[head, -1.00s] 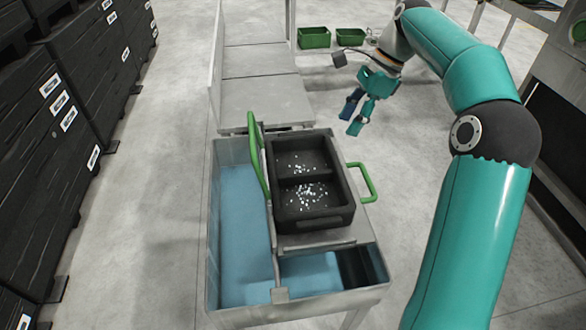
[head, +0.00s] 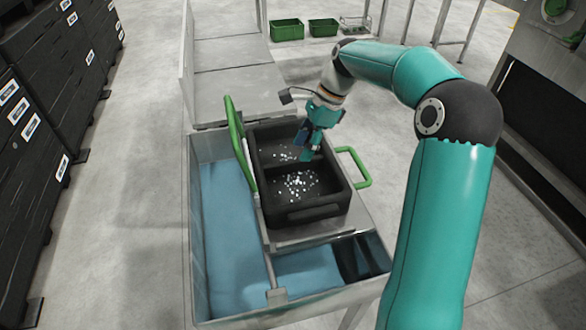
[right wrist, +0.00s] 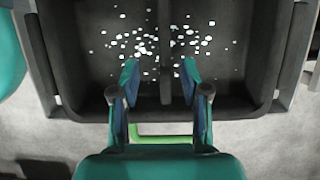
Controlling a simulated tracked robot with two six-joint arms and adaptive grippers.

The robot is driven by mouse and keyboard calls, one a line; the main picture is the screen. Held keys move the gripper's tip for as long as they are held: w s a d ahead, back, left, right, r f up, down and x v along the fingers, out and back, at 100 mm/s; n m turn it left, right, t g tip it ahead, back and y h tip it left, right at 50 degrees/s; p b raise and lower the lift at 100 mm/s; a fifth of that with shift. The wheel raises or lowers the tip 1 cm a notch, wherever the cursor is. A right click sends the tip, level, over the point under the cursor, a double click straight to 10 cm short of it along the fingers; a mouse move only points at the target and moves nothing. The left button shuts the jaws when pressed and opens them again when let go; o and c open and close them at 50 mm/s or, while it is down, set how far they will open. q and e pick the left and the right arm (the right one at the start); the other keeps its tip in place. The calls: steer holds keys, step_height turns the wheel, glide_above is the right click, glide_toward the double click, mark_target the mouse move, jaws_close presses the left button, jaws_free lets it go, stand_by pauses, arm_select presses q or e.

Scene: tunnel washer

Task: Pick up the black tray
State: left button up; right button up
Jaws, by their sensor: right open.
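The black tray (head: 330,203) sits on a metal plate over the washer tank in the head view. It has two compartments with small white pieces scattered in both. My right gripper (head: 304,154) is over the tray near its middle divider. In the right wrist view the tray (right wrist: 75,85) fills the upper part, and my right gripper (right wrist: 156,75) is open, with a finger on each side of the divider. I cannot tell whether the fingers touch the tray. My left gripper is not in view.
A green handle (head: 240,145) stands left of the tray and another green handle (head: 360,168) is at its right. The tank (head: 225,235) holds blue water. Black crates (head: 40,90) are stacked at left.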

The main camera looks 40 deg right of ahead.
mark_target(294, 161)
steer(key=shift+w+p+x, duration=0.15)
steer(key=shift+x, duration=1.4)
steer(key=shift+w+p+x, duration=0.1)
steer(key=shift+p+x, duration=0.05)
steer(key=shift+x, duration=1.4)
steer(key=shift+r, duration=0.1)
jaws_close()
